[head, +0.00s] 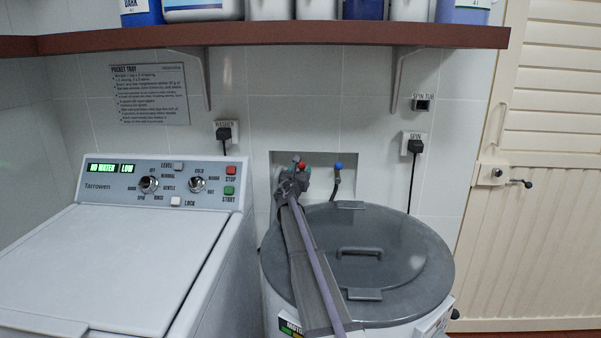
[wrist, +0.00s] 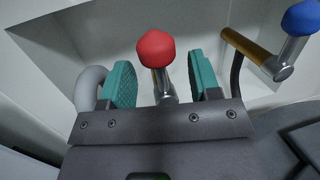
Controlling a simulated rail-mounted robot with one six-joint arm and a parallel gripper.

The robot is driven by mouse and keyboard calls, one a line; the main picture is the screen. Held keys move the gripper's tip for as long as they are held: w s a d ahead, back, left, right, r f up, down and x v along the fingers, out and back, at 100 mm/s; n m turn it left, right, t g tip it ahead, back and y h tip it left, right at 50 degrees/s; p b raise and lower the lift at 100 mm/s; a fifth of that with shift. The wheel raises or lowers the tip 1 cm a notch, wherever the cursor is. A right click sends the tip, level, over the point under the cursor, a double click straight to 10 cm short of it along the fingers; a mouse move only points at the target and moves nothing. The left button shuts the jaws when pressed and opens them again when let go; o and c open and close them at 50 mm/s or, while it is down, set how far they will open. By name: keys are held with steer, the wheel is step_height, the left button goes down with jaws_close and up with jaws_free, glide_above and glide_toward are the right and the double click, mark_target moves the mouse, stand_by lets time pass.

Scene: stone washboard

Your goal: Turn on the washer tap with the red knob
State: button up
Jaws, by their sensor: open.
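A gap shows between the stem and each pad. In the head view my gripper (head: 292,180) reaches into the recess and hides most of this tap. The washer (head: 110,245) stands at the left, its panel lit with "NO WATER" and "LOW".
A second tap with a blue knob (wrist: 301,18) is just right of my gripper. A grey hose (wrist: 88,88) curves at the left. The spin tub's grey lid (head: 390,240) lies below my arm. A shelf (head: 270,38) with bottles runs above.

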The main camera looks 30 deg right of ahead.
steer(key=b+v, duration=0.1)
steer(key=v, duration=0.9)
steer(key=shift+w+d+r, duration=0.1)
